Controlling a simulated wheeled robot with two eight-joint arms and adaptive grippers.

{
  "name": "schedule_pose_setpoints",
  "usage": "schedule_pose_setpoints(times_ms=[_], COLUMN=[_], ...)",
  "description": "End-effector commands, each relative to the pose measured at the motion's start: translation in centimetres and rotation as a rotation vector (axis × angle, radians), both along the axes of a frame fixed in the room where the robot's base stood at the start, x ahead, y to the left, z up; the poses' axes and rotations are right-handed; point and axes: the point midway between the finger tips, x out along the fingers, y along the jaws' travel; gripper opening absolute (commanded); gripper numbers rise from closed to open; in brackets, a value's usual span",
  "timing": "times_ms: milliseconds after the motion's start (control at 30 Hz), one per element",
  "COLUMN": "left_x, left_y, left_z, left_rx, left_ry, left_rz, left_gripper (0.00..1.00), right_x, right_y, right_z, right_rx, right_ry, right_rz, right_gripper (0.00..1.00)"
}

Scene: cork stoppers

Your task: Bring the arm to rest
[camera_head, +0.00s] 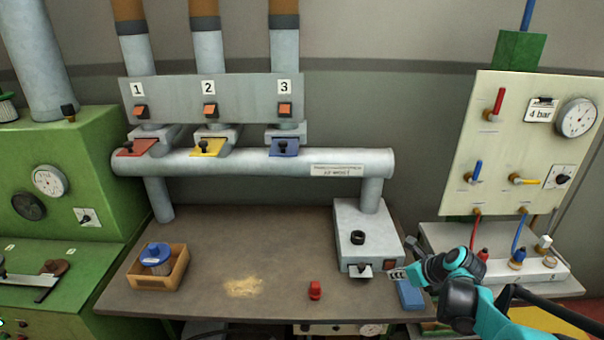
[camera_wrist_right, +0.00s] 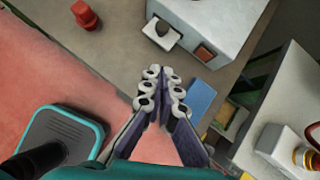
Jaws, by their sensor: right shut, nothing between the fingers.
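My right gripper (camera_head: 397,274) is in the lower right of the head view, beside the front right corner of the grey box (camera_head: 360,225) on the table. In the wrist view its fingers (camera_wrist_right: 162,88) point up the picture, close together, with nothing held between them. A blue block (camera_wrist_right: 200,97) lies by the fingers in that view, and in the head view it shows just below the gripper (camera_head: 411,296). I cannot tell whether they touch. My left gripper is not in view.
A red object (camera_head: 315,290) stands near the table's (camera_head: 200,225) front edge. A wooden box (camera_head: 172,275) holds a blue-topped cylinder. A pile of yellowish dust (camera_head: 242,287) lies mid-table. A valve panel (camera_head: 510,140) and a grey unit (camera_head: 440,234) stand at right. A green machine (camera_head: 70,150) stands at left.

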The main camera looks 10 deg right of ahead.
Motion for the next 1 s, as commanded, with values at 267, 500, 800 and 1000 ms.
schedule_pose_setpoints(times_ms=[267,500,800,1000], left_x=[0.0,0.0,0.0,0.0], left_y=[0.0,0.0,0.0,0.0], left_z=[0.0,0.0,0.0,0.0], left_rx=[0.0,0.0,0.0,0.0], left_ry=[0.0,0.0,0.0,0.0], left_rz=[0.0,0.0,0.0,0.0], left_gripper=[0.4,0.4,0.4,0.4], right_x=[-2.7,-9.1,-15.8,-17.0], right_y=[7.2,15.7,20.6,21.1], right_z=[2.1,3.5,2.8,2.5], right_rx=[-0.392,-1.034,-1.668,-1.808], right_ry=[-0.03,-0.109,-0.206,-0.223], right_rz=[0.469,1.283,2.119,2.306], right_gripper=[0.0,0.0,0.0,0.0])
